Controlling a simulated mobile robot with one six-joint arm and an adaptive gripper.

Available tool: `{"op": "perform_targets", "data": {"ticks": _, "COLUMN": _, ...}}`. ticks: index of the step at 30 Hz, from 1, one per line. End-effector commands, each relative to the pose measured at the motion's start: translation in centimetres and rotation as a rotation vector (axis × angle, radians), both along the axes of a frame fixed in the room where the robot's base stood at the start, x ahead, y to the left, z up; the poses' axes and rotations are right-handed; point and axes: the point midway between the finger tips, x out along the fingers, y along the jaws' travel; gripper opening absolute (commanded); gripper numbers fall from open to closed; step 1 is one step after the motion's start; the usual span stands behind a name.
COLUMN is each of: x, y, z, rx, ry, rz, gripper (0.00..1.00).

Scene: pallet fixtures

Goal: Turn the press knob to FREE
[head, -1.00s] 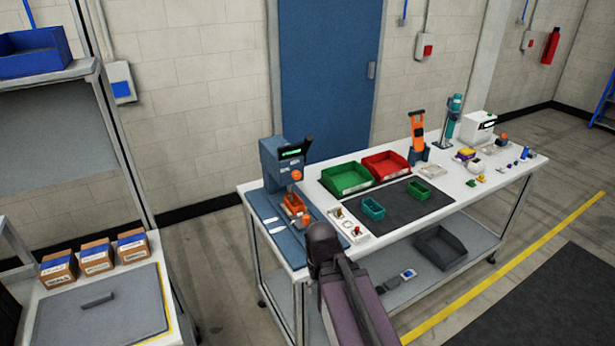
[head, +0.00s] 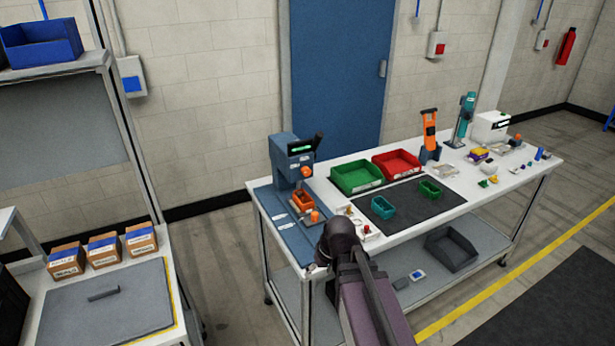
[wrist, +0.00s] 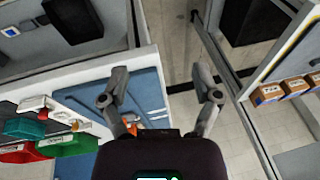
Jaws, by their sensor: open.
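The blue press (head: 284,160) stands on the left end of the white bench. It has a small lit display and an orange round knob (head: 306,172) on its front. An orange bin (head: 302,200) sits under its head, with another orange round knob (head: 315,216) on the blue base in front. I cannot read any FREE mark. My gripper (wrist: 161,97) is open and empty, above the bench's front left corner. In the wrist view, the blue base (wrist: 150,88) lies beneath the fingers and a bit of orange (wrist: 131,124) shows beside the left finger. My wrist hides much of the press there.
Green (head: 356,178) and red (head: 396,165) bins stand behind a dark mat holding a teal bin (head: 383,207) and a small green bin (head: 430,188). A small white panel (head: 366,230) lies right of the press. Boxes (head: 104,248) stand on the left table. Floor shows between the tables.

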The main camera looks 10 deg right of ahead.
Motion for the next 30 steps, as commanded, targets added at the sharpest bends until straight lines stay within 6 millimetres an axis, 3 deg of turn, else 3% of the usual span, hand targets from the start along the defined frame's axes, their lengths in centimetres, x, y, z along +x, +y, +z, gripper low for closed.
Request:
{"op": "perform_targets", "data": {"ticks": 5, "x": 5.6, "y": 2.0, "z": -0.5, "rx": 0.149, "ry": -0.229, "rz": 0.159, "gripper": 0.81}}
{"op": "perform_targets", "data": {"ticks": 14, "x": 14.5, "y": 2.8, "z": 2.1, "rx": 0.281, "ry": -0.713, "rz": 0.312, "gripper": 0.81}}
{"op": "perform_targets", "data": {"ticks": 20, "x": 19.9, "y": 0.8, "z": 4.5, "rx": 0.255, "ry": -1.028, "rz": 0.307, "gripper": 0.81}}
{"op": "perform_targets", "data": {"ticks": 24, "x": 23.1, "y": -1.7, "z": 5.8, "rx": 0.189, "ry": -1.211, "rz": 0.260, "gripper": 0.81}}
{"op": "perform_targets", "data": {"ticks": 30, "x": 26.0, "y": -5.2, "z": 7.0, "rx": 0.081, "ry": -1.366, "rz": 0.176, "gripper": 0.81}}
